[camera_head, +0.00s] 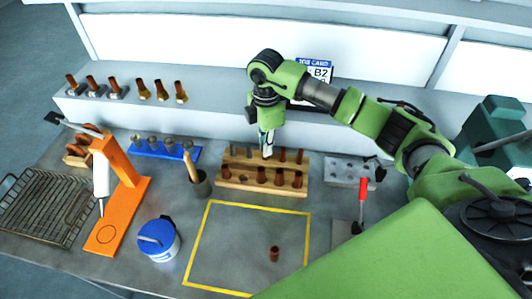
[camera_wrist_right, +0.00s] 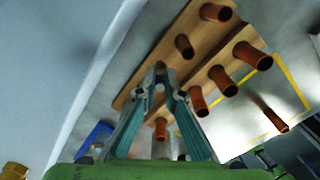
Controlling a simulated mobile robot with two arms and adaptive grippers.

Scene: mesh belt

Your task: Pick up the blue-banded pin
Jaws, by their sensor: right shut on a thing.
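A wooden rack (camera_head: 232,186) holds several rust-brown pins and a few grey ones, upright in two rows. It also shows in the right wrist view (camera_wrist_right: 206,63), with brown pins (camera_wrist_right: 222,80) standing in it. My right gripper (camera_head: 267,152) is over the rack's back row, pointing down. In the right wrist view its fingertips (camera_wrist_right: 160,75) come together at the rack, shut on a thin pin that the fingers mostly hide. I cannot make out a blue band on any pin. My left gripper is not in view.
A lone brown pin (camera_head: 274,254) stands inside the yellow outline (camera_head: 206,219). A grey block (camera_head: 340,172) and red-handled clamp (camera_head: 362,200) are right.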

